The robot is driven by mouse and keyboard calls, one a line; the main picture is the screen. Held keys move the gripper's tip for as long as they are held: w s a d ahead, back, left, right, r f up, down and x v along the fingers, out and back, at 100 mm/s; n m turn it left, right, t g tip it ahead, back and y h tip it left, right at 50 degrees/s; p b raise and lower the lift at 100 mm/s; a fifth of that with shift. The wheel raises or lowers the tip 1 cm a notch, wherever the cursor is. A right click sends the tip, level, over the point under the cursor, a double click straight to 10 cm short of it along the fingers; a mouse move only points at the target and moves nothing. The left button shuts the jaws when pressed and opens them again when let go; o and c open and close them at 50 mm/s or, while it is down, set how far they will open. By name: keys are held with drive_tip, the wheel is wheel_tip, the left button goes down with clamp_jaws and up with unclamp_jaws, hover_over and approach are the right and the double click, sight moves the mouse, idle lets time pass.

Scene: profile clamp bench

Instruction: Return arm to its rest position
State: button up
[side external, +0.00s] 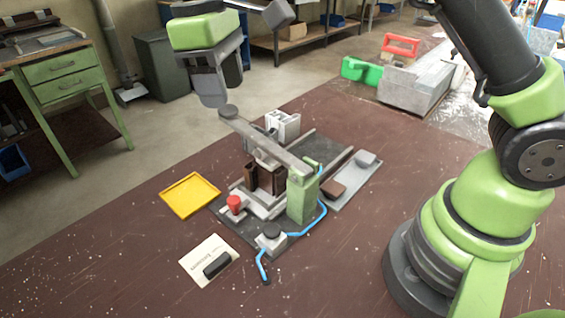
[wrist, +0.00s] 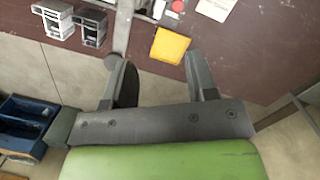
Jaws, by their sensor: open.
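My gripper (side external: 213,100) is raised above the bench at the upper left of the side external view. In the wrist view its two fingers (wrist: 160,80) are spread wide with nothing between them. The clamp fixture (side external: 300,198) stands below and to the right, with a green post and a long grey bar. The bar's round end (side external: 228,112) appears close to the fingertips in the side view; I cannot tell the gap. In the wrist view this round end (wrist: 114,61) lies beside the left finger. A brown block (side external: 268,178) sits in the fixture under the bar.
A yellow tray (side external: 190,195), a card with a black piece (side external: 217,264), a red button (side external: 234,203) and a blue cable (side external: 308,227) lie around the fixture. Pale profiles (side external: 284,126) stand behind it; they also show in the wrist view (wrist: 90,25). The bench's left front is clear.

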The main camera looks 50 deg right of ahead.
drive_tip(key=s+d+r+m+t+y, duration=0.2)
drive_tip(key=s+d+r+m+t, duration=0.3)
drive_tip(key=s+r, duration=0.5)
drive_tip(key=s+d+f+m+t, duration=0.1)
drive_tip(key=s+m, duration=0.1)
drive_tip(key=s, duration=0.3)
drive_tip(key=s+d+f+m+t+y, duration=0.1)
drive_tip(key=s+d+m+t, duration=0.1)
drive_tip(key=s, duration=0.3)
drive_tip(key=shift+s+d+f+m, duration=0.3)
drive_tip(key=shift+s+f+m, duration=0.1)
